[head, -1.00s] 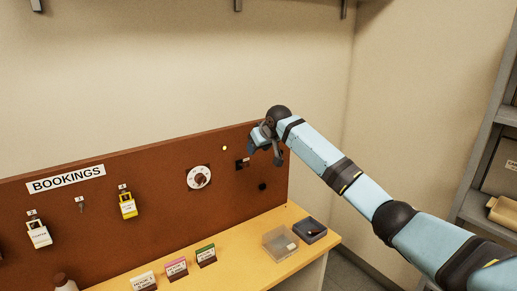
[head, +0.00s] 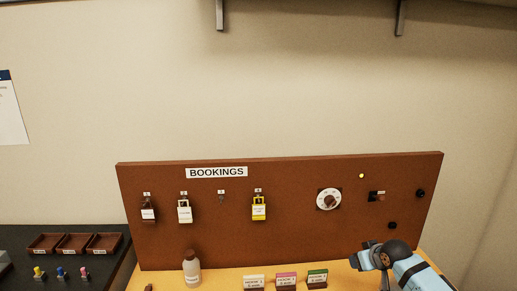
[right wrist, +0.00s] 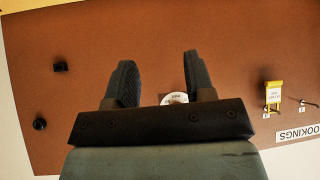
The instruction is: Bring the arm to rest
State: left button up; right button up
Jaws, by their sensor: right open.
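My right arm comes in from the lower right of the head view. Its gripper (head: 372,256) is in front of the lower right part of the brown bookings board (head: 300,230), above the yellow table. In the right wrist view the two dark fingers (right wrist: 158,85) stand well apart with nothing between them but the board surface behind. The round white dial (head: 329,199) on the board is partly hidden behind the gripper in the wrist view. My left gripper is not in view.
Tags hang on the board's hooks, including a yellow one (head: 259,207) and a white one (head: 184,211). A bottle (head: 192,269) and small label stands (head: 286,281) are on the yellow table (head: 225,278). Brown trays (head: 75,243) sit on a dark surface at left.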

jog(key=s+a+f+y, duration=0.1)
jog(key=s+a+f, duration=0.2)
jog(key=s+f, duration=0.3)
jog(key=s+a+f+t, duration=0.1)
jog(key=s+a+f, duration=0.25)
jog(key=s, duration=0.45)
jog(key=s+a+f+y, duration=0.1)
jog(key=s+a+f, duration=0.2)
jog(key=s+f, duration=0.25)
jog(key=s+a+t, duration=0.1)
jog(key=s+a, duration=0.2)
jog(key=s, duration=1.8)
jog(key=shift+t+h+p, duration=0.3)
jog(key=shift+h+p, duration=0.1)
